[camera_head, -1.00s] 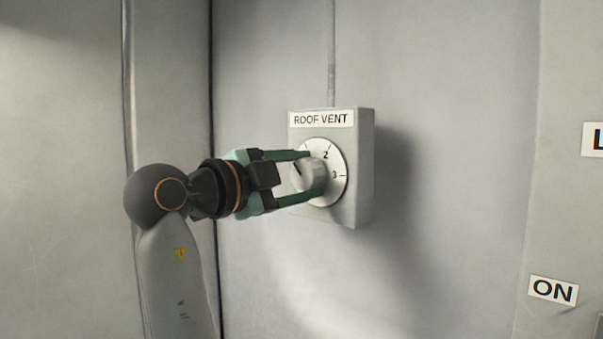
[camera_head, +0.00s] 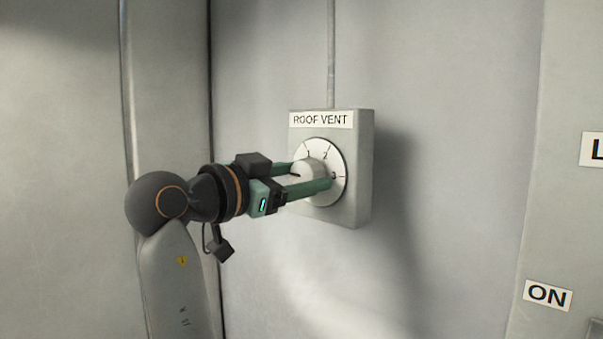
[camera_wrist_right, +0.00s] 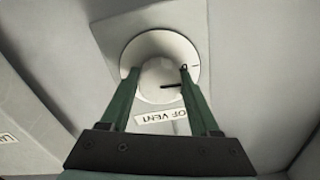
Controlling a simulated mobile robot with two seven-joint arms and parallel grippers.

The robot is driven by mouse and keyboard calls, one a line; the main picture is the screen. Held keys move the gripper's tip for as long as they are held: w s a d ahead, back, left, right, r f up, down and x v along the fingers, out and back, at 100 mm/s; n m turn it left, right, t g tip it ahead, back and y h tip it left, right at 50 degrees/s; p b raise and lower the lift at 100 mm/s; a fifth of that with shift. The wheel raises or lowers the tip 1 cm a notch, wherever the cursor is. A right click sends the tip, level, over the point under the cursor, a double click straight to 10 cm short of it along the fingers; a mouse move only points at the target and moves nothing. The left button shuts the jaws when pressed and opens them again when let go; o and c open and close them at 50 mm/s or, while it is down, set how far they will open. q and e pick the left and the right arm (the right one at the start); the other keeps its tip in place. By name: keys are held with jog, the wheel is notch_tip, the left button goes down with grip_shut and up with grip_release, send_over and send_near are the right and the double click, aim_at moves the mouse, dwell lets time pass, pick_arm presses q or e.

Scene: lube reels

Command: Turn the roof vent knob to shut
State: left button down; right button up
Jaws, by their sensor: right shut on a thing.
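The roof vent knob (camera_head: 309,171) is a light grey round knob on a white dial (camera_head: 335,160) with the numbers 1, 2 and 3. The dial is on a grey wall box labelled ROOF VENT (camera_head: 321,120). My right gripper (camera_head: 308,178) is shut on the knob, one green finger on each side. The knob's dark pointer line points left in the head view, towards a part of the dial that the knob and fingers hide. In the right wrist view the knob (camera_wrist_right: 157,84) sits between the fingertips, and its dark line points right. My left gripper is not in view.
A conduit (camera_head: 331,55) runs up the wall from the box. An ON label (camera_head: 548,295) and a partly cut-off label (camera_head: 593,149) are on a panel at the right. The wall around the box is bare.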

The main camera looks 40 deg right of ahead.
jog(key=shift+n, duration=0.5)
jog(key=o, duration=1.4)
jog(key=shift+c, duration=0.2)
jog(key=s+a, duration=0.1)
jog(key=a, duration=1.1)
jog(key=shift+a+b, duration=0.25)
jog(key=shift+b, duration=0.1)
